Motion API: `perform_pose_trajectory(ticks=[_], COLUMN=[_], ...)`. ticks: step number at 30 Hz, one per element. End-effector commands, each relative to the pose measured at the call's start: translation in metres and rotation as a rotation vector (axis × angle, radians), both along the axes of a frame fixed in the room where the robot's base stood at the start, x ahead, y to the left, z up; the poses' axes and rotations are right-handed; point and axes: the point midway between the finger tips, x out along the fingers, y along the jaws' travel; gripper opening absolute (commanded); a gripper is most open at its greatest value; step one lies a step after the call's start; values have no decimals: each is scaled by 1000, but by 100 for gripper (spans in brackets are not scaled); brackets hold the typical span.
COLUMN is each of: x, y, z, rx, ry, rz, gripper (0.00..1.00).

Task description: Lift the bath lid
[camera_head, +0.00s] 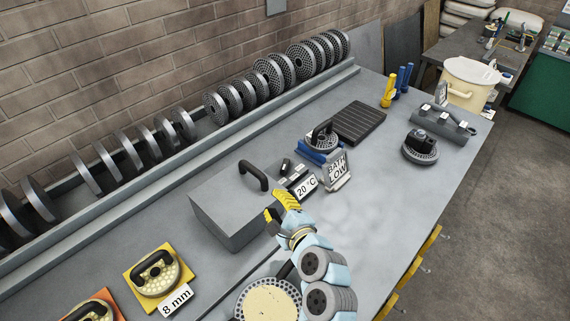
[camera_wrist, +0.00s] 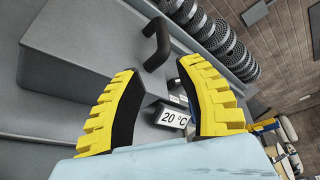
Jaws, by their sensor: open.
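The bath (camera_head: 230,216) is a grey box on the bench, with its flat grey lid (camera_head: 222,186) closed on top. A black arched handle (camera_head: 254,174) stands on the lid near its right end. A "20 °C" label (camera_head: 306,187) is at the bath's right end. My gripper (camera_head: 279,204) has yellow ridged fingers and is in front of the bath's right end, apart from the handle. In the wrist view the fingers (camera_wrist: 160,100) are spread with nothing between them. The handle (camera_wrist: 157,42) shows beyond and above the fingertips there, and the label (camera_wrist: 173,118) shows between the fingers.
A "BATH LOW" sign (camera_head: 338,172) and a blue stand with a handled die (camera_head: 320,143) are right of the bath. A black ridged mat (camera_head: 359,123) lies behind them. Handled dies on yellow (camera_head: 174,293) and orange plates are front left. A rack of discs (camera_head: 270,80) lines the wall.

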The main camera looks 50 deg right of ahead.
Motion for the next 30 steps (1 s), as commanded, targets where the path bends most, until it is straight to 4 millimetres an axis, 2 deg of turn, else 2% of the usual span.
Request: perform_pose_trajectory(ticks=[4,8,30], x=[2,12,90], y=[-4,-8,-40], z=[-1,-2,-19], rx=[5,4,2], ry=[-1,-2,-2], rz=[-5,-5,-5], gripper=[36,36,36])
